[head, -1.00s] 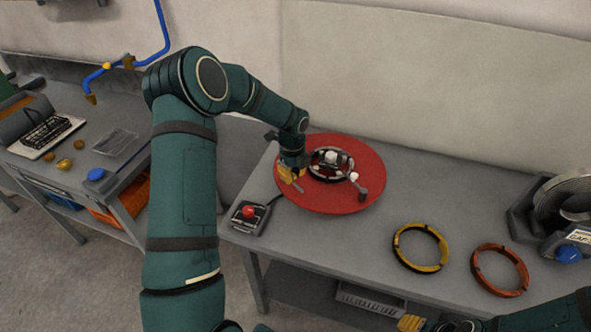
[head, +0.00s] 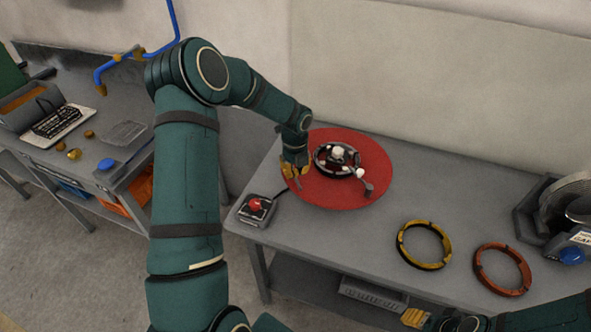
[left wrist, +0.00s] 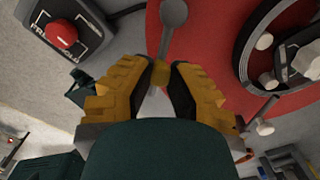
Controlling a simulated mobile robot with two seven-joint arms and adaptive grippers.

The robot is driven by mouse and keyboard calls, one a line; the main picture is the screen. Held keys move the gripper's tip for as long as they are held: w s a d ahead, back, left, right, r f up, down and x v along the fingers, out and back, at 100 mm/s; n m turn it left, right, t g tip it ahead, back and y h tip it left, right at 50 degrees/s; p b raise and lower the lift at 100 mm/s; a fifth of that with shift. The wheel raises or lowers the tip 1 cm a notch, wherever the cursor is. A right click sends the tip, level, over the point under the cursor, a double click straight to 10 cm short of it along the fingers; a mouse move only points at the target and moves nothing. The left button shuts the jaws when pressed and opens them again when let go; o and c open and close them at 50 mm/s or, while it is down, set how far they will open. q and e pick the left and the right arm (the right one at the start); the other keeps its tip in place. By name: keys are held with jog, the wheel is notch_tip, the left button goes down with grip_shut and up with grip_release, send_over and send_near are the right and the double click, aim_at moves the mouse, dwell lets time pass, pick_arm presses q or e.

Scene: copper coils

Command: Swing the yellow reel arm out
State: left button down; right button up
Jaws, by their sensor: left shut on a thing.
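My left gripper (head: 294,172) is at the left rim of the red disc (head: 365,196). In the left wrist view its yellow-and-black fingers (left wrist: 159,78) close on a small yellow piece (left wrist: 158,74), which I take to be the end of the reel arm. A grey bar with a round end (left wrist: 173,14) runs from there over the disc. The fingers hide most of the gripped part. A black ring hub with white knobs (head: 338,153) sits on the disc. My right gripper (head: 415,318) shows only partly at the bottom edge; its jaw opening is unclear.
A box with a red button (head: 256,206) stands close to the left gripper, at the bench's left edge. A yellow ring (head: 425,261) and an orange ring (head: 503,288) lie on the bench at right. A coil machine (head: 570,205) stands at far right. A side table holds a keyboard (head: 57,120).

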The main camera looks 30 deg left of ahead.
aim_at(295, 172)
pick_arm(q)
jog(key=c, duration=0.8)
grip_release()
jog(key=shift+f, duration=0.1)
notch_tip(295, 172, up, 12)
jog(key=shift+s, duration=0.1)
